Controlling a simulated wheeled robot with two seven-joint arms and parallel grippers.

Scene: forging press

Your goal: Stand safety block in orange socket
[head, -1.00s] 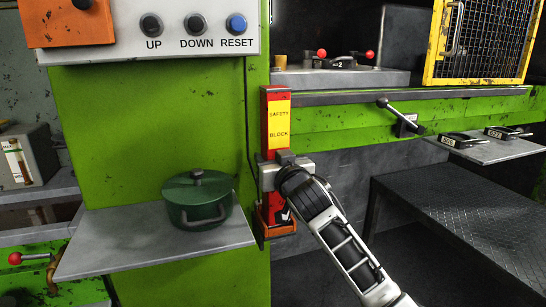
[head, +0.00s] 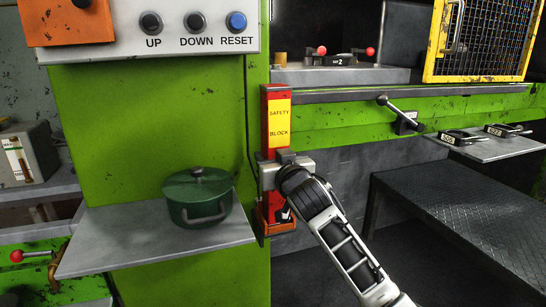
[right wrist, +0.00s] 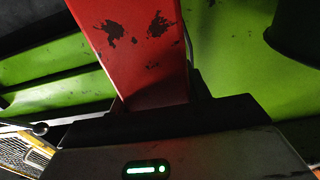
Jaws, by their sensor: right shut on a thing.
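The safety block (head: 278,122) is a tall red post with a yellow label, upright against the green press frame in the head view. My right gripper (head: 277,172) is shut on it below the label. The orange socket (head: 279,227) is a small holder on the frame; the block's lower end is at it and appears to be inside, though the socket's front hides the very bottom. In the right wrist view the red block (right wrist: 135,45) rises from between the jaws of my right gripper (right wrist: 155,115). My left gripper is not in view.
A grey shelf (head: 150,243) to the left bears a green lidded pot (head: 198,198). A button panel (head: 160,50) is above. A grey ledge (head: 400,94), a lever (head: 400,113) and a shelf with black handled blocks (head: 490,149) lie to the right.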

